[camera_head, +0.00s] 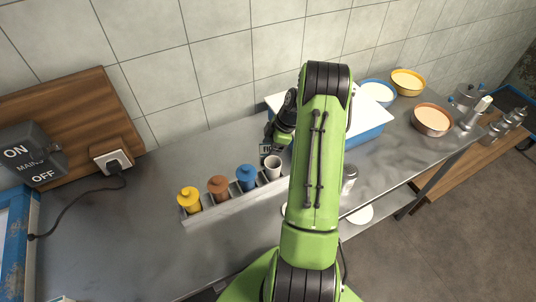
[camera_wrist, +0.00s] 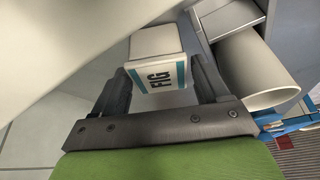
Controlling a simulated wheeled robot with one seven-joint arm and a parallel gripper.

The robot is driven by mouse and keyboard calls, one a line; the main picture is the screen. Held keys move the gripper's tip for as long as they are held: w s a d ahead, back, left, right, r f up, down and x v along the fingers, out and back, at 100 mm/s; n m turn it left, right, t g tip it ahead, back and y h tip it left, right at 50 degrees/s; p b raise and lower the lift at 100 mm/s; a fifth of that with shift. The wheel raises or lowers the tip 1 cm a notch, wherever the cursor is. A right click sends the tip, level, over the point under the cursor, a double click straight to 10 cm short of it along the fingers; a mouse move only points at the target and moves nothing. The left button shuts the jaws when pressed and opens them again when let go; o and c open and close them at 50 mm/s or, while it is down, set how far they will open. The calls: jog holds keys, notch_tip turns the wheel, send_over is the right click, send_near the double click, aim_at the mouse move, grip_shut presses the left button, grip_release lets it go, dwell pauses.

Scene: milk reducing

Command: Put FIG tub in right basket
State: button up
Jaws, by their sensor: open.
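The FIG tub (camera_wrist: 157,48) is a small white box-shaped tub with a teal-edged label. In the wrist view it sits between the two dark fingers of my gripper (camera_wrist: 160,80), which are open on either side of it. I cannot tell whether either finger touches it. In the head view my gripper (camera_head: 276,140) is behind the sloping rack, left of my green arm, and a small label (camera_head: 265,148) shows just below it. A blue-rimmed crate (camera_head: 516,100) at the far right edge may be the right basket; it is only partly visible.
A sloping rack (camera_head: 222,208) holds yellow, brown and blue lidded containers and a white cup (camera_head: 272,167). The cup also shows close by in the wrist view (camera_wrist: 258,72). A blue-and-white container (camera_head: 366,130) and several round bowls stand rightward. The counter's left front is clear.

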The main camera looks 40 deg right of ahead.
aim_at(268, 149)
jog(key=shift+x, duration=0.9)
jog(key=shift+r, duration=0.1)
jog(key=c, duration=0.9)
notch_tip(268, 149, up, 10)
jog(key=shift+r+p, duration=0.1)
jog(key=shift+p, duration=0.2)
